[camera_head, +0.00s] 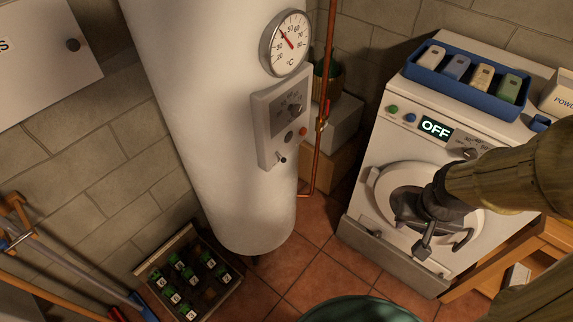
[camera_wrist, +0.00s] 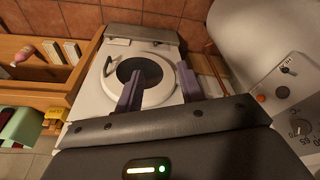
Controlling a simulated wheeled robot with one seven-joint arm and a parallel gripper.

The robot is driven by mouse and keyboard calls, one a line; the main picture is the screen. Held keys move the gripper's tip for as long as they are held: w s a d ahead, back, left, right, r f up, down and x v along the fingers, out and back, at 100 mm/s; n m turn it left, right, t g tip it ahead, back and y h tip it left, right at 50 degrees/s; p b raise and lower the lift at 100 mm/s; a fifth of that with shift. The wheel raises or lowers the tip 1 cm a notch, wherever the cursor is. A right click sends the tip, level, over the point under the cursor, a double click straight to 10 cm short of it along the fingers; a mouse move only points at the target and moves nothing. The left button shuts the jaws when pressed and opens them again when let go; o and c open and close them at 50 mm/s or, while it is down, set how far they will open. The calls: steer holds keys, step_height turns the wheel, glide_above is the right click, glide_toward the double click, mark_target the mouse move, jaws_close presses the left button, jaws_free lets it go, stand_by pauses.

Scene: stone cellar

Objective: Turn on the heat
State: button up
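The white boiler (camera_head: 205,110) stands left of centre in the head view. It carries a round thermometer (camera_head: 286,43) and a control panel (camera_head: 266,142). The panel has a dial (camera_head: 295,109), a dark button (camera_head: 289,137), a red button (camera_head: 303,131) and a small toggle lever (camera_head: 281,159). In the wrist view the panel (camera_wrist: 285,112) is at the right edge, with the lever (camera_wrist: 286,70), an orange-red button (camera_wrist: 282,92) and part of the dial (camera_wrist: 303,127). My gripper (camera_head: 443,244) is before the washing machine, right of the panel. In the wrist view its fingers (camera_wrist: 160,86) are apart and empty.
The washing machine (camera_head: 372,155) reads OFF and bears a blue tray (camera_head: 420,83). A copper pipe (camera_head: 318,150) with a red-handled valve (camera_head: 325,110) runs beside the boiler. A bottle crate (camera_head: 225,292) stands on the floor. Wooden shelving (camera_wrist: 40,88) is left in the wrist view.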

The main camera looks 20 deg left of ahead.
steer(key=w+a+f+n+t+y+b, duration=0.4)
steer(key=w+f+t+b, duration=0.3)
steer(key=w+f+b, duration=0.55)
steer(key=a+f+n+g+y+b, duration=0.1)
steer(key=a+n+y+b, duration=0.4)
steer(key=a+y+b, duration=0.6)
steer(key=shift+s+a+f+n+y, duration=0.35)
steer(key=shift+a+f+y, duration=0.25)
steer(key=shift+a, duration=0.6)
steer(key=shift+f, duration=0.1)
glide_toward(280, 157)
steer(key=x, duration=0.5)
steer(key=shift+w+a+f, duration=0.5)
steer(key=shift+w+a, duration=0.05)
